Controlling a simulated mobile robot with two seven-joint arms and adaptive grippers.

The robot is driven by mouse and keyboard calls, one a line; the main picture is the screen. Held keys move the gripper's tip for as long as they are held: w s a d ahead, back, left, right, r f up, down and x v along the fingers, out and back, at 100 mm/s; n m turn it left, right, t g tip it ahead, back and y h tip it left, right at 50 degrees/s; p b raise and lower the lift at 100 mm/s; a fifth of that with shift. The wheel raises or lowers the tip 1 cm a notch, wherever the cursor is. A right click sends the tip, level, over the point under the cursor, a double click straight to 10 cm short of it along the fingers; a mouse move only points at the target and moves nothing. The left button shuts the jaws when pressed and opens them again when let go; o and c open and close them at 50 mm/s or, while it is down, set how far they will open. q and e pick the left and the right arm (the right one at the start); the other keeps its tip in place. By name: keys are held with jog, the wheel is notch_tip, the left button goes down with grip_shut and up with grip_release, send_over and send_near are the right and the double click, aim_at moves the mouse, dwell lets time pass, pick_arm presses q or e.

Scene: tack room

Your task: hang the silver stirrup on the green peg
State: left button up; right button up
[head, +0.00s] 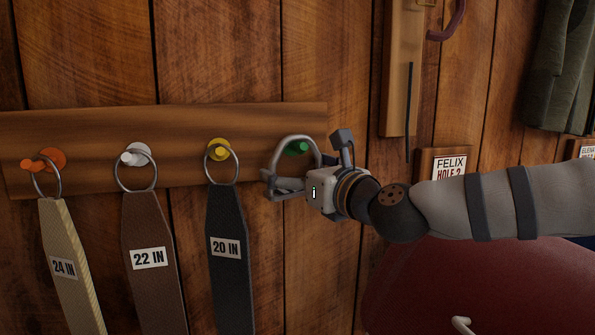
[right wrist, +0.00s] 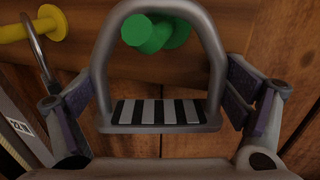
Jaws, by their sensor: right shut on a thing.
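The silver stirrup (head: 277,146) is a grey metal arch with a black-and-white striped tread, clear in the right wrist view (right wrist: 158,113). My right gripper (head: 284,188) is shut on its lower part, with a finger at each side of the tread (right wrist: 160,108). The stirrup is upright, arch on top. The green peg (head: 297,148) is on the wooden rail and shows inside the arch opening, just under the top bar; it also shows in the right wrist view (right wrist: 146,34). I cannot tell whether the peg passes through the arch. My left gripper is not in view.
The rail (head: 90,123) also has orange (head: 50,159), white (head: 136,155) and yellow (head: 218,149) pegs, each with a ringed strap hanging. The black 20 IN strap (head: 232,285) is nearest the stirrup. A red rounded surface (head: 450,285) lies below my right arm.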

jog(key=o, duration=1.7)
jog(key=shift+c, duration=0.2)
jog(key=shift+d, duration=0.1)
